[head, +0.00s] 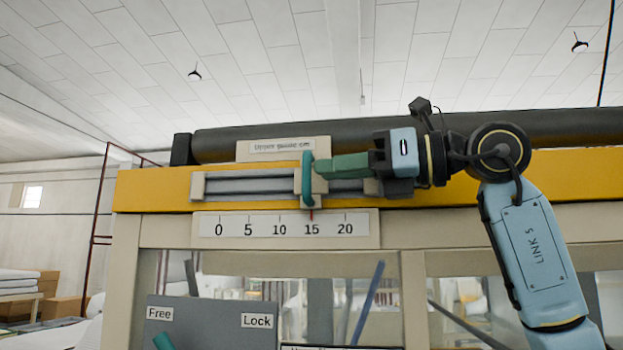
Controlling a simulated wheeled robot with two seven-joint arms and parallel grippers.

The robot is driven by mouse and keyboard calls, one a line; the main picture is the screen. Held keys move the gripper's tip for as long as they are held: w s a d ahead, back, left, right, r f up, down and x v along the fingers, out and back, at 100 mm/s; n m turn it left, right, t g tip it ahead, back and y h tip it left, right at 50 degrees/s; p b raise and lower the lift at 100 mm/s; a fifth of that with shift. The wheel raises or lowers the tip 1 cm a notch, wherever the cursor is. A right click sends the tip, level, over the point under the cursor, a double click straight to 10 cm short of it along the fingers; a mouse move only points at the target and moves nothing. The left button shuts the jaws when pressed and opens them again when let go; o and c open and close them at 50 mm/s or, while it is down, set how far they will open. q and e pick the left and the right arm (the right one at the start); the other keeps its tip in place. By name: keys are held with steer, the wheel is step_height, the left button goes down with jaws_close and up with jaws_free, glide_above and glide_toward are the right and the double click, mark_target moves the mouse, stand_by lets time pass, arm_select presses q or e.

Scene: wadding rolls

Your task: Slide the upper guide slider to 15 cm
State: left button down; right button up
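The upper guide slider (319,186) is a beige block with a green upright handle (307,182) on a grey rail (250,187) set in the yellow beam. Its red pointer (311,214) stands at the 15 mark on the white scale (280,229), which reads 0 to 20. My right gripper (320,168) comes in from the right, with its green fingers at the right side of the handle. The fingers overlap in this view, so I cannot tell whether they are open, shut or touching the handle. My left gripper is not in view.
A dark roller (290,140) runs along the top behind the yellow beam (150,190). A label plate (283,147) sits above the rail. Below is a grey panel (210,325) marked Free and Lock, with a green handle (162,342) partly cut off by the frame's bottom.

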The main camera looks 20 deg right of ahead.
steer(key=b+v, duration=0.1)
steer(key=v, duration=0.8)
steer(key=shift+a+r, duration=0.1)
